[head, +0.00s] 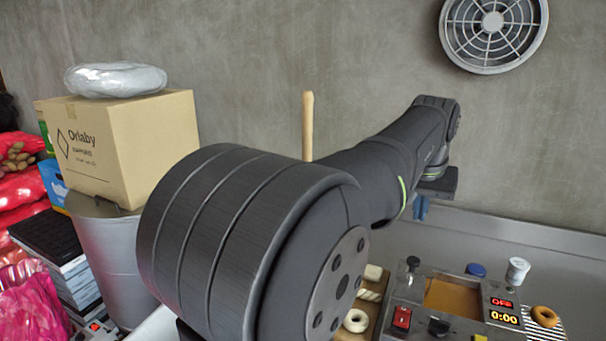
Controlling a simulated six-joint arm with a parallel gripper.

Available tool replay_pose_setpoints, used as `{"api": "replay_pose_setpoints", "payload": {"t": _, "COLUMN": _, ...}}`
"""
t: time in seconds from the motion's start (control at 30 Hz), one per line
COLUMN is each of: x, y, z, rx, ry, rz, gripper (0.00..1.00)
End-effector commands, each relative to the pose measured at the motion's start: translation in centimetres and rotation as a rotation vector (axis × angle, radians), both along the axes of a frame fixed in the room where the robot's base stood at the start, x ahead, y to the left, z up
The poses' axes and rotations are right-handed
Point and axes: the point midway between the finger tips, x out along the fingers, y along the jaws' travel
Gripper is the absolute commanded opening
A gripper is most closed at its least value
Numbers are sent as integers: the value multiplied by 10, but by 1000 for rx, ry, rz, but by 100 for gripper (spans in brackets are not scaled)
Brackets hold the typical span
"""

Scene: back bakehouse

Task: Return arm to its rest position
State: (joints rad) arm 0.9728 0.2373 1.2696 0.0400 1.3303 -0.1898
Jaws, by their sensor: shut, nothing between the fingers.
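My arm crosses the middle of the head view, from the large dark joint in front to the wrist at the upper right. My gripper (421,208) shows only in part below the wrist, with bluish fingers pointing down, shut and empty. It hangs above the back of the counter, apart from the items in front. Part of it is hidden behind my arm.
A fryer-like unit (415,317) with a red switch and a display stands at lower right. A board with doughs (356,321) lies left of it, a ring doughnut (544,316) right. A cardboard box (125,145) tops a grey bin (107,250) at left.

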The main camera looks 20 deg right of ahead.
Motion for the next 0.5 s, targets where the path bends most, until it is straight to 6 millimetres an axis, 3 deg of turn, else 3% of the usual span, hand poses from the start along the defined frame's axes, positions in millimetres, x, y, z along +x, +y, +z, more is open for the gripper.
{"api": "replay_pose_setpoints", "payload": {"t": 0.5, "x": 17, "y": -19, "z": -95, "rx": 4, "ry": 3, "rz": 0, "gripper": 0}}
